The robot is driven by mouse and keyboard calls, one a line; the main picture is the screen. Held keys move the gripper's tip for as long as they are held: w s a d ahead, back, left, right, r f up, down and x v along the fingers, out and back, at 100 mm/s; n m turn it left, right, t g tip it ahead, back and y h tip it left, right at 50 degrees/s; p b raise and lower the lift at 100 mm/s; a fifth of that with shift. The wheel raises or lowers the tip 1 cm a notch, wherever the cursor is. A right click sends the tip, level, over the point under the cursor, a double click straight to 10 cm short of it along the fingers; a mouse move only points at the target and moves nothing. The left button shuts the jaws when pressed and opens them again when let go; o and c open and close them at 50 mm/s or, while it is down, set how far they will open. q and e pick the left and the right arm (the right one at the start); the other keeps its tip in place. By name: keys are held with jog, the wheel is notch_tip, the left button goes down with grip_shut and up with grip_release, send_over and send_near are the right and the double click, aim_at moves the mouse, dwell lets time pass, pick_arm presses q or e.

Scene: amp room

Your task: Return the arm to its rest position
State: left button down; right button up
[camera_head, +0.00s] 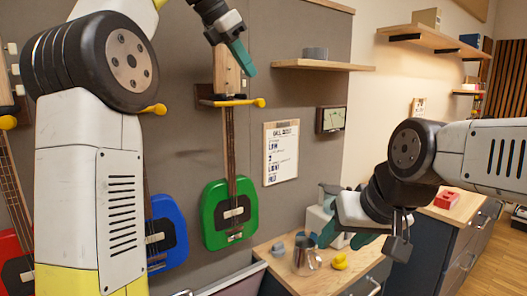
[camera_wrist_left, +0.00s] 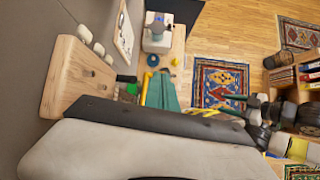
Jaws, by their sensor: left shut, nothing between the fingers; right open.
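My left arm rises in front of the wall at the left of the head view. Its gripper (camera_head: 241,60) is shut and empty, pointing down to the right beside the neck of the green guitar (camera_head: 215,210). The shut teal fingers also show in the left wrist view (camera_wrist_left: 163,92). My right arm comes in from the right. Its gripper (camera_head: 348,237) is open and empty, above the wooden-topped cabinet (camera_head: 277,258).
The green guitar hangs on a yellow-tipped wall hanger (camera_head: 240,102). A blue guitar (camera_head: 170,228) and a red guitar (camera_head: 12,262) are partly hidden. A shelf (camera_head: 320,65) juts out right of my left gripper. A metal mug (camera_head: 305,256) and yellow duck (camera_head: 340,261) stand on the cabinet.

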pick_arm(q)
jog(key=s+a+f+m+y, duration=0.1)
jog(key=s+a+f+m, duration=0.2)
jog(key=s+f+m, duration=0.5)
jog(key=s+a+f+m+t+y, duration=0.1)
jog(key=s+a+f+m, duration=0.2)
jog(key=s+f+m, duration=0.5)
jog(key=s+a+f+m+y, duration=0.1)
jog(key=s+a+f+m, duration=0.2)
jog(key=s+f+m, duration=0.5)
notch_tip(320, 180, down, 8)
jog(key=shift+a+r+m+t+y, duration=0.1)
jog(key=shift+a+m+t+y, duration=0.2)
jog(key=shift+t, duration=0.1)
